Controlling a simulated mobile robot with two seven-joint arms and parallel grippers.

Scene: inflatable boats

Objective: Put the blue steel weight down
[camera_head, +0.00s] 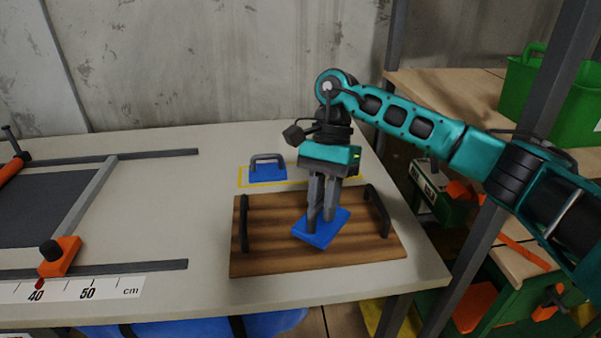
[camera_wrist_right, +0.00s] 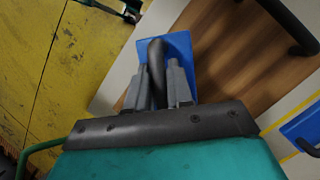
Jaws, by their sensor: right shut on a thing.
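In the right wrist view the fingers (camera_wrist_right: 160,92) close around the handle above the blue base (camera_wrist_right: 181,46). A second blue weight (camera_head: 267,173) with a grey handle sits in a yellow outlined area (camera_head: 290,182) behind the board. My left gripper is out of view.
A clamp frame with an orange block (camera_head: 60,257) and a centimetre scale (camera_head: 87,291) lie at the left of the pale table (camera_head: 195,220). A dark shelf post (camera_head: 480,235) and a green crate (camera_head: 552,95) stand at the right. The middle of the table is clear.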

